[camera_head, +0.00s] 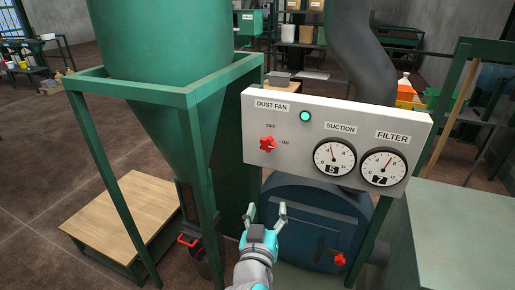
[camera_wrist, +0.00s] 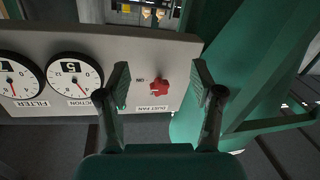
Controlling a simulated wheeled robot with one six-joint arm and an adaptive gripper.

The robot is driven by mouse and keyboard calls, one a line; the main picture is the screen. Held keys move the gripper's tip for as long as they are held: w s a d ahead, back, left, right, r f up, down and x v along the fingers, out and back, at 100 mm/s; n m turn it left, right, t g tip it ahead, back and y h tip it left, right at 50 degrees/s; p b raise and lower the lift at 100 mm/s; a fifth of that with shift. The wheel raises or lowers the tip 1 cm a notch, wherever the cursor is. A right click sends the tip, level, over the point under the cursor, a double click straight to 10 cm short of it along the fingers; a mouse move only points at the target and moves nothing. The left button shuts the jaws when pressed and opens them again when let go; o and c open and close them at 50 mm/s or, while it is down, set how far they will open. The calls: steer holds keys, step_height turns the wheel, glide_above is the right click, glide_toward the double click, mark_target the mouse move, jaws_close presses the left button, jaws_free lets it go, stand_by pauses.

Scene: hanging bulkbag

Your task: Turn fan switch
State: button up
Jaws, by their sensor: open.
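The fan switch is a red lobed knob (camera_head: 267,145) on the left part of a light grey control panel (camera_head: 325,118), under the "DUST FAN" label. "OFF" is printed above the knob and "ON" to its right; I cannot tell which one it points at. A green lamp (camera_head: 305,116) shows right of the label. My gripper (camera_head: 266,210) is open and empty, below the panel in the head view. In the wrist view the panel appears upside down, and the knob (camera_wrist: 161,88) lies between the two spread fingers of my gripper (camera_wrist: 161,82), apparently apart from them.
The suction gauge (camera_head: 334,158) and filter gauge (camera_head: 383,167) sit right of the knob. A green frame post (camera_head: 200,170) and hopper (camera_head: 165,45) stand left. A blue round drum (camera_head: 315,220) is below the panel, and a green cabinet (camera_head: 460,225) stands right.

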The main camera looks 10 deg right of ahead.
mark_target(266, 144)
steer(key=w+a+r+m+g+h, duration=0.1)
steer(key=a+r+m+h, duration=0.1)
steer(key=r, duration=0.4)
steer(key=w+a+r+m+h, duration=0.1)
steer(key=w+r+m, duration=0.15)
steer(key=r, duration=0.35)
steer(key=x, duration=1)
steer(key=shift+s+f, duration=0.1)
steer(key=shift+f, duration=0.2)
steer(key=c, duration=1.1)
